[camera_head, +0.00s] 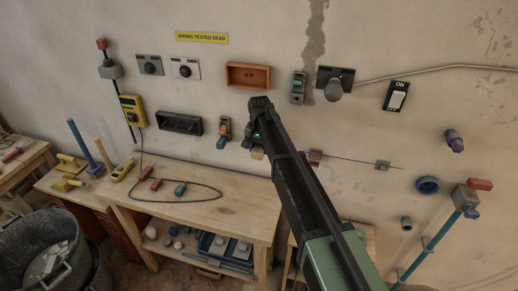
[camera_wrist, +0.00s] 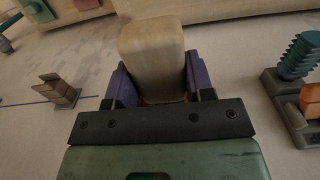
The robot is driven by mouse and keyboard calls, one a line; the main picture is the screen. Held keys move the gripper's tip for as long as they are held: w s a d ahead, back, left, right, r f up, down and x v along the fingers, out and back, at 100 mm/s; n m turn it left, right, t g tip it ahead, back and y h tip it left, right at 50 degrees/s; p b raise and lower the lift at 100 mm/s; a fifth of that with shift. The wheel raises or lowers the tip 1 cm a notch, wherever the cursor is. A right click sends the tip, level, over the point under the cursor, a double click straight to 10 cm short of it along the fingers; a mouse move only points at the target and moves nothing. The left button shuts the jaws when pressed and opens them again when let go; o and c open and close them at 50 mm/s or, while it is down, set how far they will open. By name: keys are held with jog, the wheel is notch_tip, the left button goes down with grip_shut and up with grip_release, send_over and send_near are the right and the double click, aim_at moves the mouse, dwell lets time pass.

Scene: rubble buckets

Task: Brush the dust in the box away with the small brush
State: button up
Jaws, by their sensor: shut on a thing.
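My gripper (camera_wrist: 156,92) has two purple fingers shut on a pale wooden block with rounded edges (camera_wrist: 155,50). It could be the handle of the small brush, but I see no bristles. In the head view my gripper (camera_head: 253,140) is largely hidden behind my dark forearm, close to the wall. A bit of the wooden piece (camera_head: 257,154) shows below it. An open orange-brown box (camera_head: 248,65) is mounted on the wall above my gripper. A dark open box (camera_head: 180,123) is on the wall to the left. I cannot make out dust in either.
A teal and orange fitting (camera_head: 224,132) is on the wall just left of my gripper. A small brown block with a wire (camera_head: 316,157) is to the right. The wooden workbench (camera_head: 190,190) stands below with clips and a cable loop.

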jog(key=shift+w+d, duration=0.1)
jog(key=shift+w, duration=0.35)
jog(key=shift+d, duration=0.1)
jog(key=shift+s+d, duration=0.35)
jog(key=shift+d, duration=0.55)
jog(key=shift+w+a, duration=0.2)
jog(key=shift+a, duration=0.35)
jog(key=shift+w+a, duration=0.2)
jog(key=shift+a, duration=0.3)
jog(key=shift+s+d, duration=0.15)
jog(key=shift+d, duration=0.4)
jog(key=shift+s+d, duration=0.15)
jog(key=shift+d, duration=0.4)
jog(key=shift+w+a, duration=0.2)
jog(key=shift+a, duration=0.35)
jog(key=shift+w+a, duration=0.15)
jog(key=shift+a, duration=0.35)
jog(key=shift+s+d, duration=0.15)
jog(key=shift+d, duration=0.4)
jog(key=shift+s+d, duration=0.15)
jog(key=shift+d, duration=0.35)
jog(key=shift+w+a, duration=0.15)
jog(key=shift+a, duration=0.95)
